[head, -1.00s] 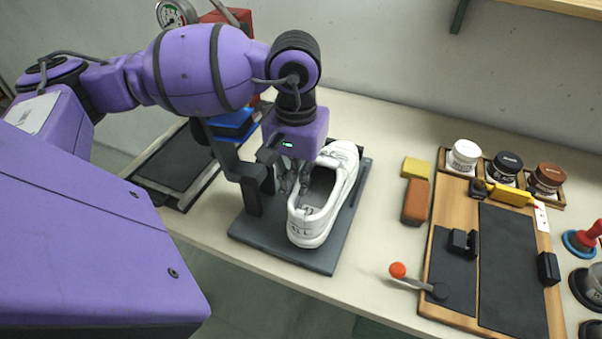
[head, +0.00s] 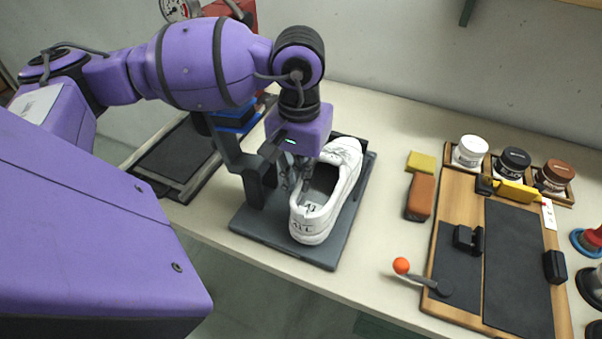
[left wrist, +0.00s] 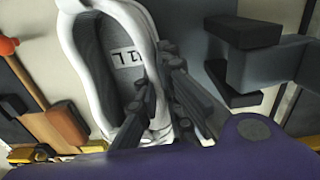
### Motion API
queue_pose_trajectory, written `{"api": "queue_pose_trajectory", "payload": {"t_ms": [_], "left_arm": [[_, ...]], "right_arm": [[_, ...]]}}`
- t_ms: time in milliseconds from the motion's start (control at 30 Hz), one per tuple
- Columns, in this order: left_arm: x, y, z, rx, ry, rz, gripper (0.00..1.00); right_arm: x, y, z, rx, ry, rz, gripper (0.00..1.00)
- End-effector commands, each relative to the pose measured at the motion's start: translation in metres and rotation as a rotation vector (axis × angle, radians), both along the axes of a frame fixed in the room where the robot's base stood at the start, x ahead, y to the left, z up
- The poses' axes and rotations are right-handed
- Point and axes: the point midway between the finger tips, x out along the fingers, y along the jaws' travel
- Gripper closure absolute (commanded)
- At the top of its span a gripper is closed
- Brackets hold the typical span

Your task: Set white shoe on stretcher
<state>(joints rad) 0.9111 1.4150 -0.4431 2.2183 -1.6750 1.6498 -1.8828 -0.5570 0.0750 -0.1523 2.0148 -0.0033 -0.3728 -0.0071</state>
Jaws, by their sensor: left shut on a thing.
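The white shoe (head: 322,217) is over the dark grey base plate (head: 262,228) of what looks like the stretcher, toe toward the back and heel toward the front. A dark upright bracket (head: 258,180) stands on the plate left of the shoe. My left gripper (head: 297,178) points down at the shoe's left side and is shut on its collar wall. In the left wrist view, the fingers (left wrist: 162,90) pinch the edge of the shoe (left wrist: 72,45), with a label inside its opening. I cannot tell whether the sole touches the plate. My right gripper is not in view.
Right of the plate lie a yellow block (head: 421,162) and a brown block (head: 420,197). Further right is a wooden board (head: 434,262) with dark pads; several jars stand behind it. An orange-knobbed lever (head: 401,266) sticks out at the board's front left. A dark tray (head: 178,158) is left.

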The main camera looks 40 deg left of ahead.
Motion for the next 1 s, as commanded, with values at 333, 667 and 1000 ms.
{"api": "queue_pose_trajectory", "payload": {"t_ms": [333, 667, 1000], "left_arm": [[0.0, 0.0, -0.002, 0.0, -0.002, 0.0, 0.76], [0.0, 0.0, -0.003, 0.0, 0.001, 0.0, 0.72], [0.001, 0.001, 0.044, 0.001, -0.006, 0.0, 0.72]], "right_arm": [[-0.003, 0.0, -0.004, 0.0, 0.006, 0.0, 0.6], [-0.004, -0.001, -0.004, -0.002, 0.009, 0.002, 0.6], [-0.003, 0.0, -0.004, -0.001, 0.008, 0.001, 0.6]]}}
